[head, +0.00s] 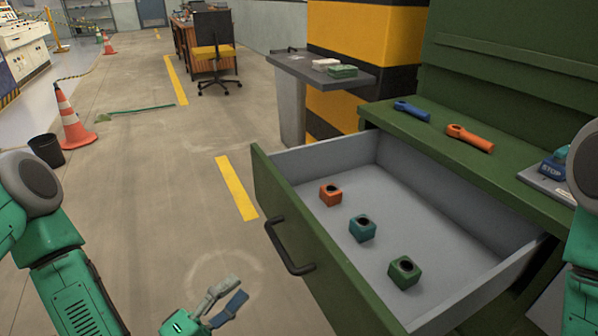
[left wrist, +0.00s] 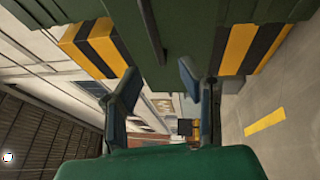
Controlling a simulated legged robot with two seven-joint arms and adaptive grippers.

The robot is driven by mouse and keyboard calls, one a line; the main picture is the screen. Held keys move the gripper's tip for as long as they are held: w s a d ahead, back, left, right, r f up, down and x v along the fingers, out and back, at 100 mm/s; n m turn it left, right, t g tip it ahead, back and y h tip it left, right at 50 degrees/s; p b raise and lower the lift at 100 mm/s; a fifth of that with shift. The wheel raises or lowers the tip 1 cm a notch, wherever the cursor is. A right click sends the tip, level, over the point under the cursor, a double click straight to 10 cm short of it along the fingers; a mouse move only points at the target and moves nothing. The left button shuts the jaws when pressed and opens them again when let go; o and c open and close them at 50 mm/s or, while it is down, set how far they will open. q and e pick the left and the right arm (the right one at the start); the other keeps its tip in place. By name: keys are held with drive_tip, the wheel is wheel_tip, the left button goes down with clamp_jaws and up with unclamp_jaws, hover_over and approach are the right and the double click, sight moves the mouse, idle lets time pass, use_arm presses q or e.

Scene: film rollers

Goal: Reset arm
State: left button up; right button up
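My left gripper (head: 226,298) is at the lower middle of the head view, in front of and left of the open drawer, apart from it. In the left wrist view its two fingers (left wrist: 158,80) stand apart with nothing between them. My right arm shows only at the right edge of the head view; its gripper is out of view. The open grey drawer (head: 300,160) holds an orange block (head: 330,195), a teal block (head: 362,229) and a green block (head: 404,273), each with a dark round hole on top.
The drawer's dark handle (head: 288,250) faces my left gripper. A blue tool (head: 411,111) and an orange tool (head: 469,138) lie on the green cabinet top (head: 400,126). A traffic cone (head: 72,120) and a black bin (head: 46,150) stand at left. The floor between is mostly clear.

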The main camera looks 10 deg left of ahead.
use_arm(q)
drive_tip(key=s+d+f+m+g+y+p, duration=0.2)
drive_tip(key=s+d+f+m+g+p, duration=0.2)
drive_tip(key=s+f+m+g, duration=0.45)
drive_tip(key=s+a+f+m+g+y+p, duration=0.1)
drive_tip(key=s+a+m+g+y, duration=0.1)
drive_tip(key=a, duration=0.4)
drive_tip(key=s+a+f+m+g+y+p, duration=0.1)
drive_tip(key=s+a+m+g+y, duration=0.2)
drive_tip(key=s+a+g+y, duration=0.2)
drive_tip(key=shift+s+a+g+y, duration=0.3)
drive_tip(key=shift+s+a+g, duration=0.35)
drive_tip(key=shift+s+a, duration=0.4)
drive_tip(key=shift+w+a, duration=0.1)
drive_tip(key=shift+w, duration=0.1)
